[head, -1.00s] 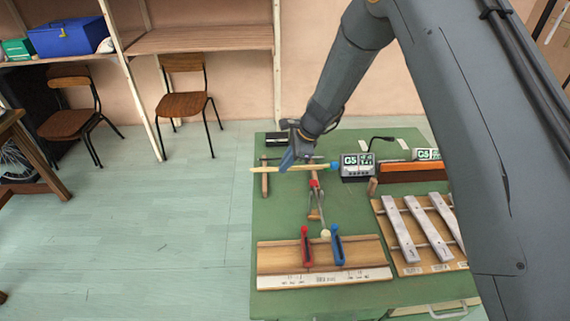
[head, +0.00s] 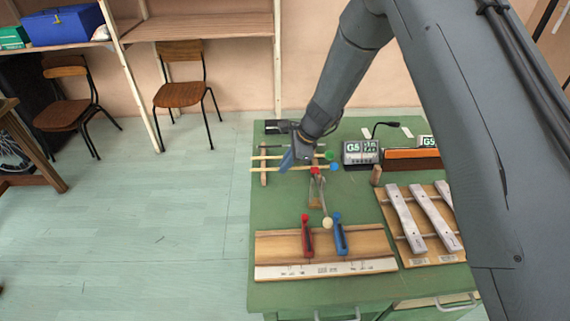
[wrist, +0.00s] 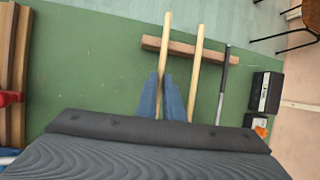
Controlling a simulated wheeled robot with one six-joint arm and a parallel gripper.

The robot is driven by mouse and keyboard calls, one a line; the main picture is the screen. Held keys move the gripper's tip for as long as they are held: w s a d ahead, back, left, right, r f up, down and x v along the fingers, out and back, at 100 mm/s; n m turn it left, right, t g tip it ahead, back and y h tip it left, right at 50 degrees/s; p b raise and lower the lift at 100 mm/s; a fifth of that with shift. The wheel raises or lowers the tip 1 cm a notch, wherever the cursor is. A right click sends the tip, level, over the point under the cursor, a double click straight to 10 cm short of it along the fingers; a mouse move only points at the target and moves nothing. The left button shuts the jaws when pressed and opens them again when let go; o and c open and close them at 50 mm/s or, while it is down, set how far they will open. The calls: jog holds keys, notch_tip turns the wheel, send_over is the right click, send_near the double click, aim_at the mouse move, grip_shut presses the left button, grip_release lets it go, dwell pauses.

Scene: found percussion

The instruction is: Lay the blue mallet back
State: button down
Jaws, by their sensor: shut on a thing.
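The blue mallet is a pale wooden stick with a blue head (head: 333,167). My gripper (head: 288,161) is shut on its stick, and the wrist view shows the stick (wrist: 165,40) between the two blue fingers (wrist: 162,98). The stick lies across the wooden rest bar (head: 263,176), which also shows in the wrist view (wrist: 208,53). I cannot tell whether they touch. A green-headed mallet (head: 328,155) lies parallel on the far side, its stick also seen in the wrist view (wrist: 196,70). The mallets' head ends are hidden in the wrist view.
A dark rod (wrist: 222,88) lies beyond the mallets, near a black box (wrist: 265,92). A red-headed piece (head: 315,171) stands near the blue head.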

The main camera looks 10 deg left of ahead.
jog(key=shift+f, duration=0.3)
dwell(0.5)
jog(key=c, duration=1.8)
grip_release()
jog(key=shift+r+b, duration=0.1)
jog(key=shift+b, duration=0.2)
jog(key=shift+b+v, duration=0.85)
jog(key=shift+v, duration=3)
